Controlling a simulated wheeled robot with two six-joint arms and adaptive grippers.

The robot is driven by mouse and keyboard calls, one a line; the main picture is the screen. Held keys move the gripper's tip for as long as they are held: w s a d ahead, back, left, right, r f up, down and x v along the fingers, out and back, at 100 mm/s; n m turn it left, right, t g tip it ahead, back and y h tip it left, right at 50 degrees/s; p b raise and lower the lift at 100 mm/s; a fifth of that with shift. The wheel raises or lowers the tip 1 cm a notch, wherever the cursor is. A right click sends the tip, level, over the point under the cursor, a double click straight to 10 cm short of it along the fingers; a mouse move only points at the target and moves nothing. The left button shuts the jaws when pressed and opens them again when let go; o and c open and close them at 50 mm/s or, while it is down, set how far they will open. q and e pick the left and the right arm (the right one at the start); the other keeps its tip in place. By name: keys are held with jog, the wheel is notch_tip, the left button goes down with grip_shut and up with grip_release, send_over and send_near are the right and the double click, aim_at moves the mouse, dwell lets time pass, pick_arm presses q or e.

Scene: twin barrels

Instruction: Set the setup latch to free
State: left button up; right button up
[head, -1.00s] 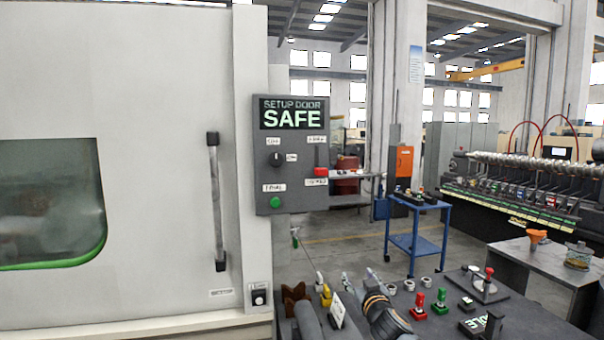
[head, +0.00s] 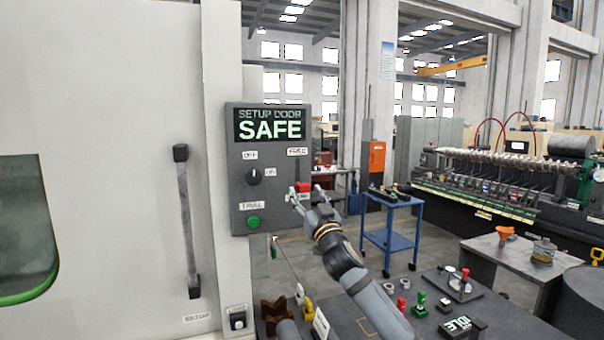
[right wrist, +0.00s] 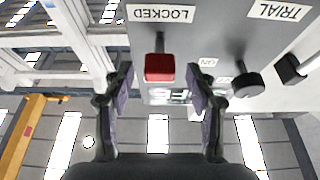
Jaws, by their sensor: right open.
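The setup latch has a red handle (head: 303,187) on the dark control panel (head: 238,200). It sits low on its track, below the FREE label (head: 297,151) and close to the LOCKED label, which my gripper partly covers in the head view. The right wrist view is upside down; there the red handle (right wrist: 160,67) is beside the LOCKED label (right wrist: 161,13). My right gripper (head: 296,196) is open at the latch, its fingers on either side of the handle in the wrist view. I cannot tell whether they touch it. My left gripper is not in view.
The panel also carries a black knob (head: 254,177), a green button (head: 253,222) and a display (head: 270,124) reading SETUP DOOR SAFE. A machine door handle (head: 187,220) stands to the left. A bench (head: 370,318) with small fixtures lies below; a blue cart (head: 391,238) stands behind.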

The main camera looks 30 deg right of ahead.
aim_at(305, 190)
jog(key=shift+w+d+r+p, duration=0.2)
jog(key=shift+w+r+p, duration=0.2)
jog(key=shift+w+r, duration=0.35)
jog(key=shift+w+d+r+p, duration=0.1)
jog(key=shift+w+p, duration=0.2)
jog(key=shift+w, duration=0.3)
jog(key=shift+w+d, duration=0.1)
jog(key=shift+w, duration=0.05)
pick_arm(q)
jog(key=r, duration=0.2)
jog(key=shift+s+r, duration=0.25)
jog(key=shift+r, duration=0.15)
pick_arm(e)
grip_shut()
